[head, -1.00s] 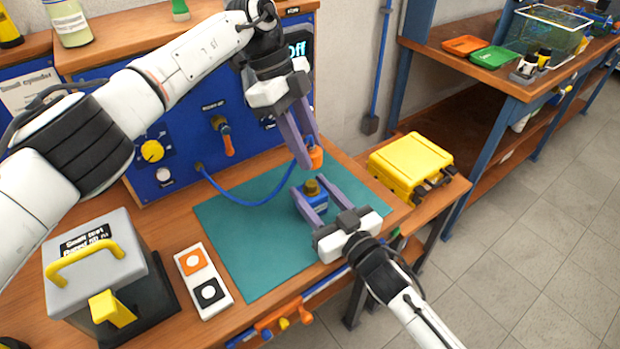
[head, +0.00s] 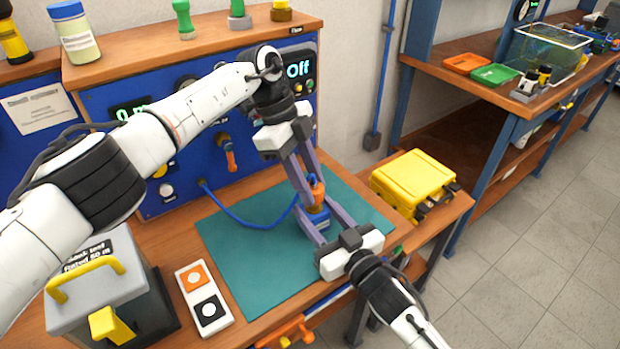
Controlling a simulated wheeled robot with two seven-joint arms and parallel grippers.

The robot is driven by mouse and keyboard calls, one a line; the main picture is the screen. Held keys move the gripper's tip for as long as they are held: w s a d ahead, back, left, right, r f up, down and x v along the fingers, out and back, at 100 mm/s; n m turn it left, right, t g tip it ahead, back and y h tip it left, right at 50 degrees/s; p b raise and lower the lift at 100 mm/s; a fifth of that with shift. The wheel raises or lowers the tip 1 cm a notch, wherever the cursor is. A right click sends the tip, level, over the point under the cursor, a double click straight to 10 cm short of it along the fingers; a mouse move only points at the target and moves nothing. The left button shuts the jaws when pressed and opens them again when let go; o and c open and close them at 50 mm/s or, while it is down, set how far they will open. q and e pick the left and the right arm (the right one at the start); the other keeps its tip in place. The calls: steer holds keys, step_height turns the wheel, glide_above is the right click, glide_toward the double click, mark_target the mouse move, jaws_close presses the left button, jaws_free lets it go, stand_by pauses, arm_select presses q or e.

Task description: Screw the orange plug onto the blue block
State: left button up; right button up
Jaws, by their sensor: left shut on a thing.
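The orange plug (head: 317,190) is between the fingertips of my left gripper (head: 313,197), which comes down from above and is shut on it. The plug is directly over the blue block (head: 317,218) and appears to touch its top; whether the threads are engaged cannot be seen. The block stands upright on the green mat (head: 232,245). My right gripper (head: 313,218) reaches in from the lower right, with its fingers on either side of the block and apparently shut on it.
A blue hose (head: 245,221) runs from the blue panel (head: 180,195) towards the plug. A yellow case (head: 412,178) stands right of the mat. A two-button box (head: 203,297) and a grey tester (head: 95,285) stand at the left. The mat's left part is clear.

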arm_select(q)
steer(key=shift+f, duration=0.45)
steer(key=shift+f, duration=0.55)
steer(key=o, duration=1.1)
steer(key=shift+c, duration=0.2)
steer(key=shift+r, duration=2.25)
steer(key=shift+c, duration=0.5)
steer(key=shift+s+d+r+n+t+y, duration=0.1)
steer(key=shift+d+r+n+t+y, duration=0.1)
steer(key=shift+r+n+y, duration=0.3)
steer(key=shift+s+d+r+n+t+y, duration=0.1)
steer(key=shift+d+r+n+t+y, duration=0.15)
steer(key=shift+y, duration=0.35)
step_height(320, 180, up, 2)
steer(key=shift+r+n+t+y, duration=0.1)
steer(key=shift+n+t+y, duration=0.45)
steer(key=shift+n+y, duration=0.45)
